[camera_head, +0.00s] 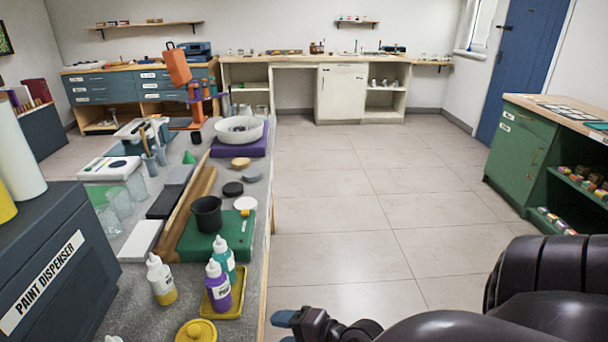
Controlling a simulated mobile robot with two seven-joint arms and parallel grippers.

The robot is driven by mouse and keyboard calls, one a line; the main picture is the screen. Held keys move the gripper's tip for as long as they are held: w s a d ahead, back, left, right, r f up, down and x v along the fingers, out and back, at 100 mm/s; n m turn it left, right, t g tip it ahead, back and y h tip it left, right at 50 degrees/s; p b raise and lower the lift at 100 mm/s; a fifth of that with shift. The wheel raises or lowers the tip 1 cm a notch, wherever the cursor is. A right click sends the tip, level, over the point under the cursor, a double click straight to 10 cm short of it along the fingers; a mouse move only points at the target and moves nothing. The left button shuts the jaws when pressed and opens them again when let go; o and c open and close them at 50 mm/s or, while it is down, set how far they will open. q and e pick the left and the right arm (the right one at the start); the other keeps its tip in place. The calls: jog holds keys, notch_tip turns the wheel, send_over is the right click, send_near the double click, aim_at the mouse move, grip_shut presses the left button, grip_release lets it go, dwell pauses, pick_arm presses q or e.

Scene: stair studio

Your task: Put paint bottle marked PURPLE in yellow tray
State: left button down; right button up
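A purple paint bottle (218,289) with a white nozzle stands upright on the left worktop. Its label is too small to read fully. It appears to stand inside the yellow tray (237,299), whose rim shows to its right and in front. A teal bottle (224,257) is just behind it; I cannot tell whether it is in the tray. My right gripper (286,329) is low at the bottom edge, right of the worktop and apart from the bottles. Its two blue fingertips look apart, with nothing between them.
A white bottle with yellow paint (162,281) stands left of the tray. A round yellow lid (196,331) lies in front. A green board (235,236) with a black cup (207,213) is behind. The paint dispenser (55,270) blocks the left. The floor on the right is clear.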

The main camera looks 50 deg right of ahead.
pick_arm(q)
jog(key=shift+w+d+r, duration=0.1)
jog(key=shift+w, duration=0.15)
pick_arm(e)
jog(key=s+a+f+n+g+h, duration=0.2)
jog(key=s+f+n, duration=0.5)
jog(key=n, duration=1.1)
notch_tip(320, 180, down, 3)
jog(key=shift+s+a+r+n+h, duration=0.1)
jog(key=shift+s+a+n+h, duration=0.3)
jog(key=shift+a+h, duration=0.4)
jog(key=shift+d, duration=0.1)
pick_arm(q)
jog(key=shift+r+p, duration=0.85)
jog(key=shift+r, duration=0.1)
pick_arm(e)
jog(key=shift+r, duration=0.75)
pick_arm(q)
jog(key=shift+w, duration=0.1)
